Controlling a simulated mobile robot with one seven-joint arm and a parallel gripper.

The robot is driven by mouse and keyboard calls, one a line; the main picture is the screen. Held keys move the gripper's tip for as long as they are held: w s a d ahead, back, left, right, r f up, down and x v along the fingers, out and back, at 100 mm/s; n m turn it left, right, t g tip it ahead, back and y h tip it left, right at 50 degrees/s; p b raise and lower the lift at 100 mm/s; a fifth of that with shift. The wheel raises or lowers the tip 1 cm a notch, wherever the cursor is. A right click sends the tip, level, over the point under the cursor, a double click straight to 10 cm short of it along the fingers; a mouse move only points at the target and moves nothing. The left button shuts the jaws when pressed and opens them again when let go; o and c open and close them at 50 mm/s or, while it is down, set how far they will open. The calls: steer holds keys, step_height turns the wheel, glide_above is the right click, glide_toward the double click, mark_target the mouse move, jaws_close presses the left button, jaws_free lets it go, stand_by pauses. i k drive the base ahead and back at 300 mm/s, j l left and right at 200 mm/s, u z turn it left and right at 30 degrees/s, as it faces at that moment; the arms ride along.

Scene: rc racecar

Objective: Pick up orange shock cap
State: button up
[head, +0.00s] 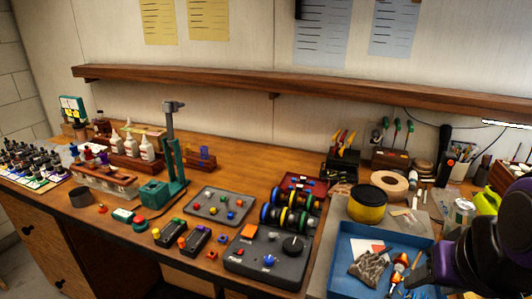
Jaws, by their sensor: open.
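Several small coloured caps sit on a grey tray (197,204) in the middle of the bench. One of them looks orange (239,203), at the tray's right side; the caps are too small to tell for certain which is the orange shock cap. Another small orange-red piece (103,208) lies on the bench to the left. My gripper (414,277) is at the lower right, over the blue bin and well to the right of the grey tray. It is open. Its fingertips are dark and only partly distinguishable.
A dark stand with coloured wheels (267,260) stands right of the grey tray. A green press (175,150) rises behind its left side. The blue bin (342,240) holds loose parts. A yellow-banded tin (367,207) stands behind it. A wooden shelf (270,88) overhangs the back.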

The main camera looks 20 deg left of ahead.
mark_target(102, 209)
steer(key=u, duration=2)
steer(key=j+z, duration=0.15)
steer(key=z, duration=2)
steer(key=u, duration=0.5)
steer(key=k+j+u, duration=0.1)
steer(key=u, duration=0.9)
steer(key=k+j+u, duration=0.1)
steer(key=u, duration=0.35)
steer(key=i+j+z, duration=0.1)
steer(key=i+j, duration=0.2)
steer(key=j, duration=0.1)
